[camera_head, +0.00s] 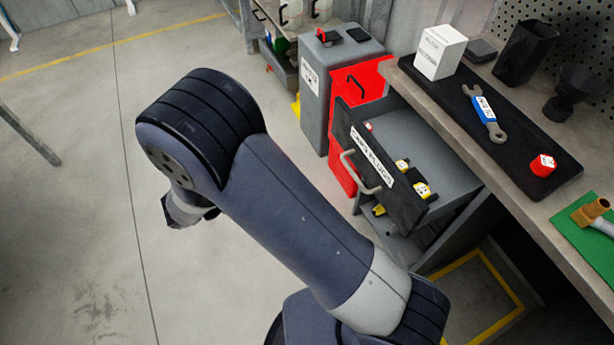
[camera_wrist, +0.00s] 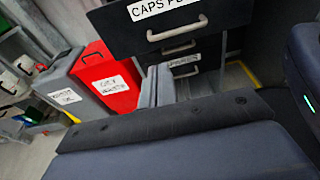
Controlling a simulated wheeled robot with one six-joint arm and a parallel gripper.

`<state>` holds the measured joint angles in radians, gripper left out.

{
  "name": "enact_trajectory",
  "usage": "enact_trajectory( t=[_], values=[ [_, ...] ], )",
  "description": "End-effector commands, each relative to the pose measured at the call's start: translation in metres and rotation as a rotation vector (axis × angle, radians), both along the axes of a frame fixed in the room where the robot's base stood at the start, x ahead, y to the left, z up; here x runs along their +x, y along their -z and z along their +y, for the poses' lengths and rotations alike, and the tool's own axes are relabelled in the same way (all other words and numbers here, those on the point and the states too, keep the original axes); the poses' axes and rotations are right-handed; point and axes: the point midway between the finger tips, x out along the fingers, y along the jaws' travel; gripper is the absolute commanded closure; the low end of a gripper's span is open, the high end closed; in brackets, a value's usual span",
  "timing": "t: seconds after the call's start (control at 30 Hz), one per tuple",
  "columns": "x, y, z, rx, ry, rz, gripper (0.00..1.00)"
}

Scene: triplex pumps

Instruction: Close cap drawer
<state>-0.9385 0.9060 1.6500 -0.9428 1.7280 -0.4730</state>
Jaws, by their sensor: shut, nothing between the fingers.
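The cap drawer (camera_head: 378,165), labelled "CAPS PLUGS", is pulled out from under the workbench. Its dark front has a metal handle (camera_head: 358,175), and several small yellow, white and red pieces lie inside. In the wrist view the drawer front (camera_wrist: 235,14) fills the top, with its handle (camera_wrist: 177,31) below the label. My gripper (camera_wrist: 158,72) shows there as two light grey fingers, shut and empty, below the handle and apart from it. In the head view my arm hides most of the gripper's end, which is left of the drawer.
A red bin (camera_head: 362,78) and a grey bin (camera_head: 317,90) stand beyond the drawer. The workbench (camera_head: 515,195) carries a black mat with a wrench (camera_head: 485,112), a red cap (camera_head: 542,165) and a white box (camera_head: 440,52). Floor to the left is clear.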

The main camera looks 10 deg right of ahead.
Motion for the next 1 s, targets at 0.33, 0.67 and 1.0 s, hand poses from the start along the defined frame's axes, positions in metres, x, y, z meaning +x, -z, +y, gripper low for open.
enact_trajectory(
  t=[0.33, 0.67, 1.0],
  values=[
    [0.02, 0.013, -0.065, 0.002, 0.01, 0.003, 1.0],
    [0.037, 0.024, -0.115, 0.005, 0.006, 0.002, 1.0],
    [0.04, 0.025, -0.125, 0.005, 0.004, 0.001, 1.0]
  ],
)
